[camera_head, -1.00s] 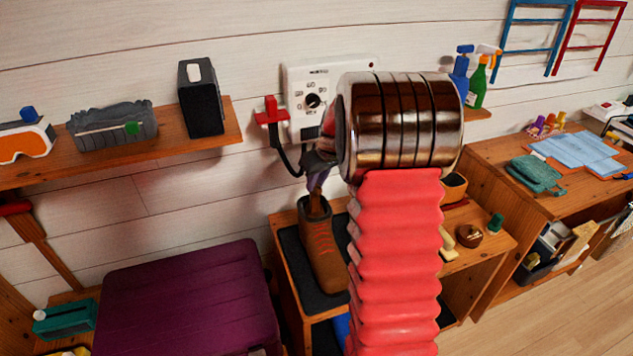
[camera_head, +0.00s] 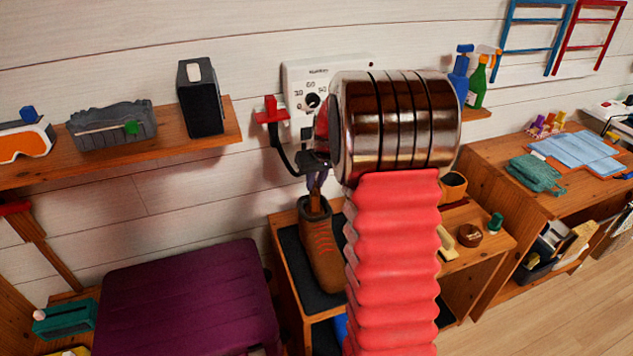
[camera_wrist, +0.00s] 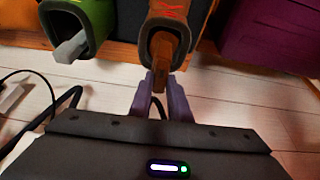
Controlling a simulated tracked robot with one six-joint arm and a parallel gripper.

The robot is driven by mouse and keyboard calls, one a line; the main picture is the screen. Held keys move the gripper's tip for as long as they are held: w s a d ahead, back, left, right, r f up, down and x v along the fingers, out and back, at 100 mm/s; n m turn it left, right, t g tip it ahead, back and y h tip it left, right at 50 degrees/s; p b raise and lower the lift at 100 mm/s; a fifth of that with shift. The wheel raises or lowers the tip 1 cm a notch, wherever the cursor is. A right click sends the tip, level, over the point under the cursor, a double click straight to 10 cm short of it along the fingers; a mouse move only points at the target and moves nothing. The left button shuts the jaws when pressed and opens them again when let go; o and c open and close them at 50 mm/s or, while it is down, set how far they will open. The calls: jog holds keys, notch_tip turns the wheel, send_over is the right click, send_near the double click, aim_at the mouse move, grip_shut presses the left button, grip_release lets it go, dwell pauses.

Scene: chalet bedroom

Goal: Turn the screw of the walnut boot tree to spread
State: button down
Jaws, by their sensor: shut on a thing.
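A brown boot (camera_head: 320,258) with orange laces stands upright on the dark mat of a low wooden stand. The walnut boot tree (camera_head: 315,205) sticks up from the boot's opening; most of it is hidden inside. In the wrist view, the boot (camera_wrist: 172,12) and the boot tree's brown end (camera_wrist: 164,58) lie straight ahead of my gripper (camera_wrist: 162,84). Its purple fingers are shut on the upper end of the boot tree, one on each side. In the head view, my gripper (camera_head: 317,183) is above the boot. The screw itself is too small to make out.
In the wrist view, a green boot (camera_wrist: 85,22) with a grey insert stands beside the brown one. A purple cushioned seat (camera_head: 185,300) is left of the stand (camera_head: 283,285). A wall panel (camera_head: 300,78) and a red-topped bracket (camera_head: 271,112) are close behind my gripper.

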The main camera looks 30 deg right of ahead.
jog(key=shift+a+m+h, duration=0.1)
jog(key=shift+m+h, duration=0.2)
jog(key=shift+m, duration=0.9)
jog(key=c, duration=1.6)
grip_release()
jog(key=shift+c, duration=0.2)
jog(key=v, duration=1.3)
jog(key=shift+a+r, duration=0.2)
jog(key=shift+r, duration=0.1)
